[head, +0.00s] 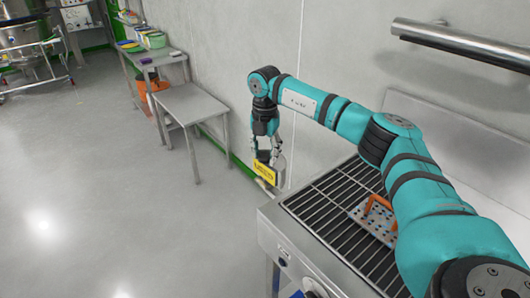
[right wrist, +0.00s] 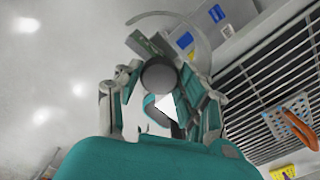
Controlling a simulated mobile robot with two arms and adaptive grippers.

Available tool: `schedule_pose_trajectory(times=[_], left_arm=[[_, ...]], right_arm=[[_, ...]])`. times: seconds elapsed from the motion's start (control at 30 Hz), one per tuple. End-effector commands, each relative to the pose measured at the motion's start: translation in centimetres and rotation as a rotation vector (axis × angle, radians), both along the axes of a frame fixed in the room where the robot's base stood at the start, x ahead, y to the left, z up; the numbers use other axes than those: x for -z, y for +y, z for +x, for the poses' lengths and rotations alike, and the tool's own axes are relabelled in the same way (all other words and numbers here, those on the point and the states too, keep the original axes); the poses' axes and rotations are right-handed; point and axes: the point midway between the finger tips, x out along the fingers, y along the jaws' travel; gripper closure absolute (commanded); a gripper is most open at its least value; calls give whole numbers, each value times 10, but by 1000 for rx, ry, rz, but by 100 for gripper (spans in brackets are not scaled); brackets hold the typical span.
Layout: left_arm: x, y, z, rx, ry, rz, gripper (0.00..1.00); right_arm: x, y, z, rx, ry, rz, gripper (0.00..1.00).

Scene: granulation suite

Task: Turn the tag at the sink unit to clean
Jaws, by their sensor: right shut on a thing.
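A yellow tag (head: 263,172) with dark lettering, too small to read surely, hangs at the left end of the sink unit (head: 268,212). My right gripper (head: 268,155) is right above the tag, pointing down, and is shut on it. The gripper hides the tag's upper part. In the right wrist view the fingers of my right gripper (right wrist: 160,70) close around a dark round part and a grey block, and the tag's yellow face cannot be seen. My left gripper is not in view.
The sink unit's black grating (head: 325,205) carries a perforated plate with an orange handle (head: 378,215). A metal rail (head: 460,42) is on the wall above. A bare steel table (head: 190,103) stands farther back along the wall.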

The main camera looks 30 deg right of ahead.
Motion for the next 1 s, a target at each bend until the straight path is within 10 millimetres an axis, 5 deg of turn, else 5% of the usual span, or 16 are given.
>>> schedule_pose_trajectory(times=[1.0], left_arm=[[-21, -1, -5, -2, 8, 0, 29]], right_arm=[[-2, 0, 1, -859, -2, 0, 92]])
